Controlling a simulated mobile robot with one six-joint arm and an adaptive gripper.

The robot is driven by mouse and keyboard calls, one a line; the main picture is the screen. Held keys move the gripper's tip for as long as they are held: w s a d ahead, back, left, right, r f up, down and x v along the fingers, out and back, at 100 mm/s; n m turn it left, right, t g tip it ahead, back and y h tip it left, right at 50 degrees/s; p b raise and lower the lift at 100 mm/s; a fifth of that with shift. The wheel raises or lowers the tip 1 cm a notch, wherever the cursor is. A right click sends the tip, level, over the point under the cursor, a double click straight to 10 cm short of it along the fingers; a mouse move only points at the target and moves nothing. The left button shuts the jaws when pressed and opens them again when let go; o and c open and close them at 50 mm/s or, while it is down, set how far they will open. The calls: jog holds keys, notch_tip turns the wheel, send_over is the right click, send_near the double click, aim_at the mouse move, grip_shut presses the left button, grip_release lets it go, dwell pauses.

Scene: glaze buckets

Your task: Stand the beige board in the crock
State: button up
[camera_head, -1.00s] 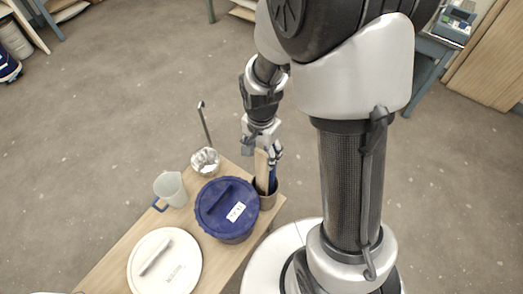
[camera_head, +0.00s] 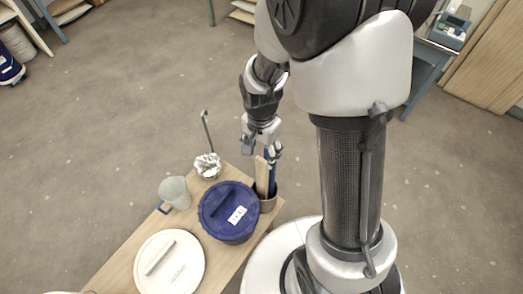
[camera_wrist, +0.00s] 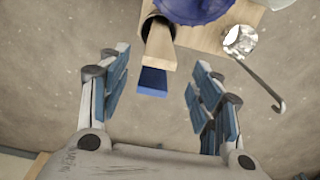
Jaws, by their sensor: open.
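The beige board (camera_head: 261,177) stands in the crock (camera_head: 268,204) at the table's near right end, leaning slightly, its upper part above the rim. It also shows in the wrist view (camera_wrist: 159,48), with the crock's dark rim (camera_wrist: 146,12) behind it. In the head view, my gripper (camera_head: 263,148) hangs just above the board's top. The crock's inside is mostly hidden.
A blue lidded bucket (camera_head: 229,212) stands close beside the crock. The floor beyond is clear.

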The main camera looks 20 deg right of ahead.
jog(key=shift+r+p, duration=1.75)
jog(key=shift+r, duration=0.65)
jog(key=s+r+n+t, duration=0.2)
jog(key=s+r+n, duration=0.3)
jog(key=r, duration=0.6)
jog(key=s+r+n+t, duration=0.2)
jog(key=s+r+n, duration=0.3)
jog(key=s+r, duration=0.4)
notch_tip(320, 180, up, 2)
jog(key=shift+s+d+r+n+t, duration=0.1)
jog(key=shift+s+d+n+t, duration=0.1)
jog(key=shift+s+n+t, duration=0.15)
jog(key=shift+c, duration=0.5)
